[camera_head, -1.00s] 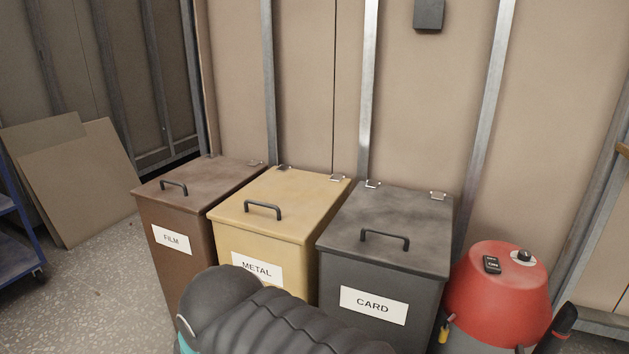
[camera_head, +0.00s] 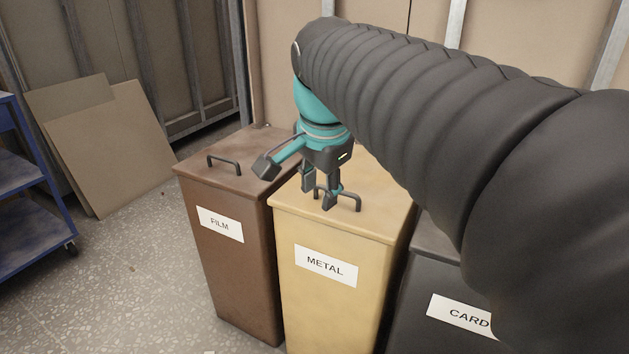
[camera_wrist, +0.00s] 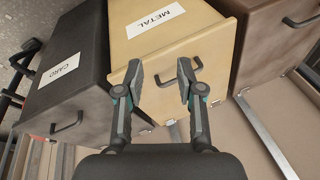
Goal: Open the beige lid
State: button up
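The beige lid (camera_head: 378,208) lies closed on the beige bin (camera_head: 330,298) labelled METAL. A dark bar handle (camera_head: 350,198) stands near its front edge; it also shows in the wrist view (camera_wrist: 168,83). My gripper (camera_head: 318,196) points down over the front left of this lid, close to the handle. In the wrist view my gripper (camera_wrist: 160,76) is open, its two fingers well apart. The handle appears partly between the fingers and runs behind the right finger. Whether a finger touches it I cannot tell. My arm hides the back of the lid in the head view.
A brown bin (camera_head: 232,265) labelled FILM stands at the left, and a dark grey bin (camera_head: 420,325) labelled CARD at the right, both close beside the beige one. Brown boards (camera_head: 112,150) lean on the wall by a blue trolley (camera_head: 30,210). Open floor lies front left.

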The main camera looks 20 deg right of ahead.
aim_at(341, 191)
jog(key=w+d+r+m+g+b, duration=0.2)
jog(key=w+d+r+m, duration=0.5)
jog(key=m, duration=0.7)
jog(key=shift+h, duration=0.3)
jog(key=b+x, duration=0.1)
jog(key=x, duration=0.4)
jog(key=b+x, duration=0.1)
jog(key=x, duration=0.4)
jog(key=b+x, duration=0.1)
jog(key=x, duration=0.3)
jog(key=shift+w+d+f, duration=0.2)
jog(key=shift+w+f, duration=0.15)
grip_shut()
